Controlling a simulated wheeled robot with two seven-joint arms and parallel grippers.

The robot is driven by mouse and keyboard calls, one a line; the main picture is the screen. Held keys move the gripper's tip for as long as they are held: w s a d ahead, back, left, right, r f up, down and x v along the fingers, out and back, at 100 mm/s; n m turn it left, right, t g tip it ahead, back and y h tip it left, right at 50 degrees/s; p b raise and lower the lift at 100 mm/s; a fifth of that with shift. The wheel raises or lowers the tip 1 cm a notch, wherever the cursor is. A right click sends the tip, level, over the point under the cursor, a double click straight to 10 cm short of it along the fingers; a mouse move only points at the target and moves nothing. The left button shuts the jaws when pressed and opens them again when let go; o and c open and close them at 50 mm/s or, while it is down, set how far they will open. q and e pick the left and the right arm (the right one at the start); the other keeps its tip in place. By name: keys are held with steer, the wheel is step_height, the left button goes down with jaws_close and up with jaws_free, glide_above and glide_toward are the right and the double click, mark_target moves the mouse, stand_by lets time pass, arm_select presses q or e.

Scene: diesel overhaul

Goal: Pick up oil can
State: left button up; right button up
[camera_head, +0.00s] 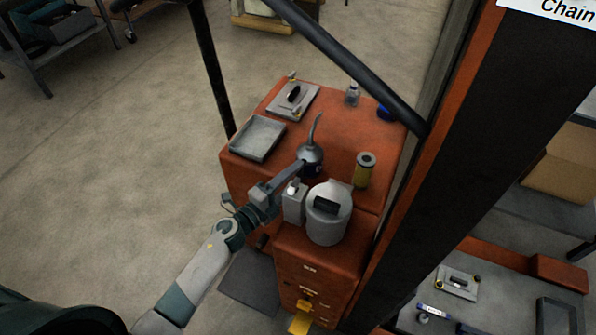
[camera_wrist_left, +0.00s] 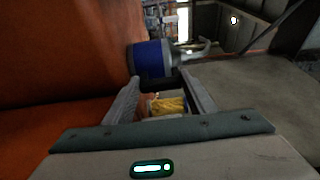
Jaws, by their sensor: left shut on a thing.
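The oil can (camera_head: 311,153) is grey with a curved spout, on or just above the orange cabinet top. Whether its base touches the surface I cannot tell. In the left wrist view the oil can (camera_wrist_left: 150,60) shows a blue band and a grey spout, and looks sideways because the camera is rolled. My left gripper (camera_head: 298,167) reaches it from the lower left in the head view. In the wrist view the fingers of my left gripper (camera_wrist_left: 160,82) are shut on the can's body. My right gripper is in neither view.
The orange cabinet (camera_head: 330,120) also bears a grey tray (camera_head: 257,139), a plate with small parts (camera_head: 292,101), a clear bottle (camera_head: 352,94) and a yellow filter (camera_head: 364,170). A grey canister (camera_head: 328,213) stands close to my gripper. An orange-edged dark post (camera_head: 440,160) rises at right.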

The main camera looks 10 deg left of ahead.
arm_select(q)
step_height(320, 180, up, 18)
steer(key=p, duration=0.7)
